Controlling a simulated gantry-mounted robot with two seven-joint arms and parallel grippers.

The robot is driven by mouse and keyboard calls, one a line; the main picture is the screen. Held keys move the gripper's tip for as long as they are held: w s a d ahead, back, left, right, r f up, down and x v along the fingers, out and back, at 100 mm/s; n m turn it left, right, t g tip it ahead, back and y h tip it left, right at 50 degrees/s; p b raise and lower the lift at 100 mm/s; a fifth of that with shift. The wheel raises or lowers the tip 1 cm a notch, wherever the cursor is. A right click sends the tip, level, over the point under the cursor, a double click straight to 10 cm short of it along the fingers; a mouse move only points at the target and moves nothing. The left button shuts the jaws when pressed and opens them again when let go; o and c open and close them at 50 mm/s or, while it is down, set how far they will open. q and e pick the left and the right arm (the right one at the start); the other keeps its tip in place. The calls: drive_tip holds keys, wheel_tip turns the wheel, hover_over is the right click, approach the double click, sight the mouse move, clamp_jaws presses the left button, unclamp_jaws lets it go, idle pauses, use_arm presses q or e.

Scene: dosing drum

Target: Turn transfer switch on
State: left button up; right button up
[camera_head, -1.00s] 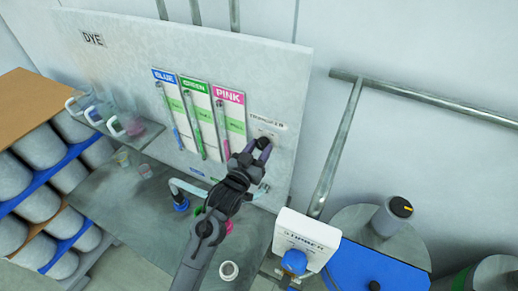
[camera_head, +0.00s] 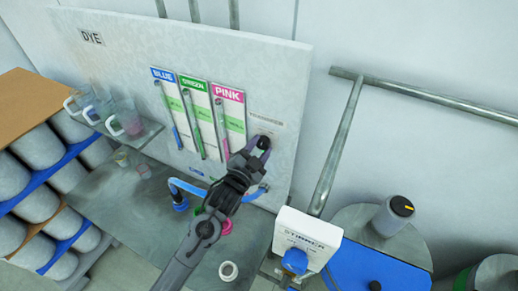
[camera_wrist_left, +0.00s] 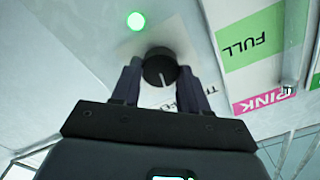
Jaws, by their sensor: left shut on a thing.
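The transfer switch is a round black knob (camera_head: 263,142) on the white panel, under a "TRANSFER" label (camera_head: 266,120) and right of the pink gauge. In the left wrist view the knob (camera_wrist_left: 160,67) has a pale pointer line and sits between both fingers. My left gripper (camera_head: 256,150) is shut on the knob; its fingers also show in the left wrist view (camera_wrist_left: 159,84). A round green light (camera_wrist_left: 135,21) glows on the panel beside the knob. My right gripper is not in view.
Blue, green and pink gauges (camera_head: 228,95) stand left of the switch. A blue tube (camera_head: 187,187) runs low along the panel. A white stirrer box (camera_head: 309,235) with a blue knob stands at lower right. Clear jugs (camera_head: 127,118) sit on the left shelf.

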use_arm(q)
drive_tip(key=shift+m+b, duration=0.3)
drive_tip(key=shift+m, duration=1.3)
drive_tip(key=o, duration=1.1)
drive_tip(key=shift+c, duration=0.2)
drive_tip(key=shift+s+a+f, duration=0.1)
drive_tip(key=shift+s+a, duration=0.15)
drive_tip(key=shift+s, duration=0.3)
drive_tip(key=b+v, duration=0.2)
drive_tip(key=v, duration=0.7)
drive_tip(key=shift+s+b, duration=0.25)
drive_tip(key=shift+b, duration=0.1)
drive_tip(key=shift+a, duration=0.15)
